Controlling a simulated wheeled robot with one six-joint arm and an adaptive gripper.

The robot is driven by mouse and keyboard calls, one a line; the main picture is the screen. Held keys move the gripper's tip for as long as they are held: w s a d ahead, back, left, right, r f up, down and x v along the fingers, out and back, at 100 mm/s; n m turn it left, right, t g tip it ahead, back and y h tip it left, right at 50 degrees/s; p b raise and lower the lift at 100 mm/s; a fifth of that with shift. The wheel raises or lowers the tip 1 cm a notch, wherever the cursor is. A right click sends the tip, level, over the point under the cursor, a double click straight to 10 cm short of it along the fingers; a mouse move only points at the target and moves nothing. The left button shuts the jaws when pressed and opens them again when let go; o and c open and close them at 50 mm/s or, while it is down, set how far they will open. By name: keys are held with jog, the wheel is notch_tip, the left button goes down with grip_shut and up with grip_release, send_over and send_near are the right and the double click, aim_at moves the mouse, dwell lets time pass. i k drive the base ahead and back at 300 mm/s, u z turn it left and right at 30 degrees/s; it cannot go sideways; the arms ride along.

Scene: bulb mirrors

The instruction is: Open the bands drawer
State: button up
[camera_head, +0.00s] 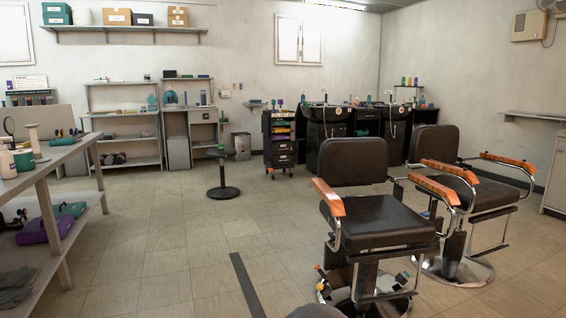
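A dark trolley with a stack of drawers (281,138) stands against the back wall, left of the black wash basins. Its upper levels show colored items, purple, yellow and orange. Its lower drawer fronts look shut and carry small pale labels, too small to read. A grey cabinet (203,117) with a drawer near its top stands farther left at the back wall, and that drawer looks shut. I cannot tell which drawer is the bands drawer. My gripper is not in view.
Two black salon chairs (380,222) with orange armrests fill the right foreground. A small black stool (222,191) stands mid-floor. A long workbench (62,150) with a lower shelf runs along the left. The tiled floor (170,250) between bench and chairs is mostly clear.

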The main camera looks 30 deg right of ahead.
aim_at(278, 160)
jog(key=z, duration=0.1)
jog(key=i, duration=2.5)
jog(key=z, duration=0.35)
jog(key=i, duration=1.9)
jog(key=z, duration=0.35)
jog(key=i, duration=1.95)
jog(key=z, duration=0.4)
jog(key=i, duration=2.95)
jog(key=z, duration=0.15)
